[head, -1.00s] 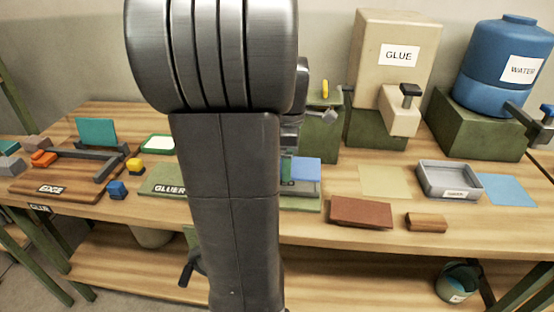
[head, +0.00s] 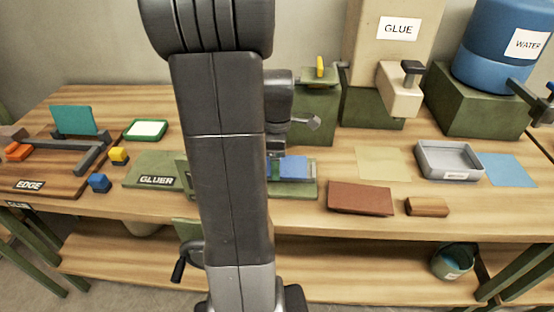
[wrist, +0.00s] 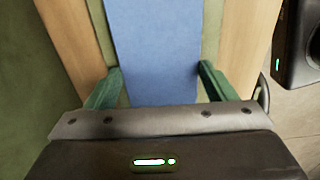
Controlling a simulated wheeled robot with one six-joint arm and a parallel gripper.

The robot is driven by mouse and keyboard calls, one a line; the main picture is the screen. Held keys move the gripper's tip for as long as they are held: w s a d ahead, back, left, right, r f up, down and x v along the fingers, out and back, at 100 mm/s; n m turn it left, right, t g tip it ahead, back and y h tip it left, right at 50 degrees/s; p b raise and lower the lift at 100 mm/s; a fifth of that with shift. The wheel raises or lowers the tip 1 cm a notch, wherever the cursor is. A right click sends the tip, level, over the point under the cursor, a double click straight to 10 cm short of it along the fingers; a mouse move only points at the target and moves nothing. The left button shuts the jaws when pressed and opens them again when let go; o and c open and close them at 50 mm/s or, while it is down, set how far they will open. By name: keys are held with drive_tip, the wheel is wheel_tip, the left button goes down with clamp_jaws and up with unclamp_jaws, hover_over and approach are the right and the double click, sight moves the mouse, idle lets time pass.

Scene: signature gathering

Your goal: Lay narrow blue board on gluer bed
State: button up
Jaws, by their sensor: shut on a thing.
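The narrow blue board (head: 293,167) shows beside my arm, over the right part of the green gluer bed (head: 307,188), whose GLUER label (head: 157,181) is left of my arm. My gripper (head: 274,169) is at the board's left side, partly hidden by my arm. In the wrist view, my gripper (wrist: 160,80) has its green fingers on both sides of the blue board (wrist: 153,45) and is shut on it. The board runs away between pale wooden strips and green surfaces. I cannot tell whether the board touches the bed.
A brown board (head: 360,197) and small wooden block (head: 427,206) lie at the front edge. A grey tray (head: 449,175), blue sheet (head: 508,169) and yellowish sheet (head: 383,163) are right. The glue tank (head: 385,55) stands behind.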

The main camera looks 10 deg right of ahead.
drive_tip(key=shift+f, duration=0.2)
drive_tip(key=shift+f, duration=0.2)
drive_tip(key=o, duration=1)
drive_tip(key=shift+r, duration=0.1)
wheel_tip(320, 180, up, 12)
drive_tip(key=shift+r+p, duration=0.15)
drive_tip(key=shift+p, duration=0.2)
